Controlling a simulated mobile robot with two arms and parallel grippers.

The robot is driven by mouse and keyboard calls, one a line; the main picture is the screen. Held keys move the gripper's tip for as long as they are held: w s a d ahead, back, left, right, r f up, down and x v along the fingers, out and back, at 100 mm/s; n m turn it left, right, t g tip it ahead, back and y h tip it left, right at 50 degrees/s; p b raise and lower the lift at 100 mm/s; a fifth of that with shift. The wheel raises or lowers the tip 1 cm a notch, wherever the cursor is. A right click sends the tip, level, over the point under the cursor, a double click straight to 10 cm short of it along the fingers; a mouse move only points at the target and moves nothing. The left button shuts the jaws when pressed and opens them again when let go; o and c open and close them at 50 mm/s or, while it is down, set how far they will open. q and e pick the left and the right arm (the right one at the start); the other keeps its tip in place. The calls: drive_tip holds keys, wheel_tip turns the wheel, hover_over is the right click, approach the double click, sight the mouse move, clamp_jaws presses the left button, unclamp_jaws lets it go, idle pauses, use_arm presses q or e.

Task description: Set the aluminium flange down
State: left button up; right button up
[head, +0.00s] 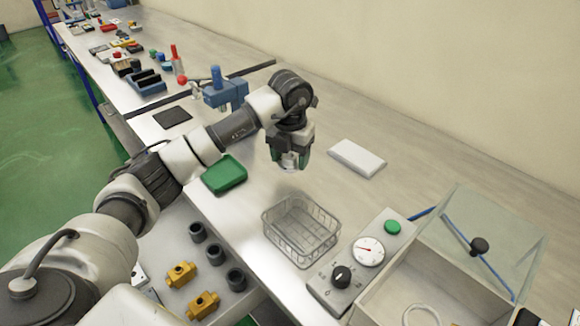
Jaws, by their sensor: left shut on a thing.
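My left gripper (291,162) points down above the bench, behind the wire basket and to the right of the green tray. It is shut on a small silvery piece, the aluminium flange (289,158), which is mostly hidden between the fingers. The flange appears held above the bench top, apart from the basket and tray. My right gripper is not in view.
A wire basket (301,231) stands near the front edge. A green tray (224,174) lies left, a white slab (356,158) right. A gauge panel (360,255) and clear-lidded box (470,262) stand at right. A blue fixture (224,93) is behind. Brass fittings (181,274) lie front left.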

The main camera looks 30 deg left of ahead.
sight(290, 177)
use_arm(q)
drive_tip(key=shift+w+a+f, duration=0.25)
drive_tip(key=shift+w+f, duration=0.05)
drive_tip(key=shift+f, duration=0.05)
drive_tip(key=shift+f+p, duration=0.35)
drive_tip(key=shift+f, duration=1.5)
drive_tip(key=o, duration=0.9)
drive_tip(key=shift+f, duration=0.15)
drive_tip(key=shift+o, duration=0.2)
wheel_tip(290, 177, up, 12)
drive_tip(key=shift+r+b, duration=0.2)
drive_tip(key=shift+b, duration=0.45)
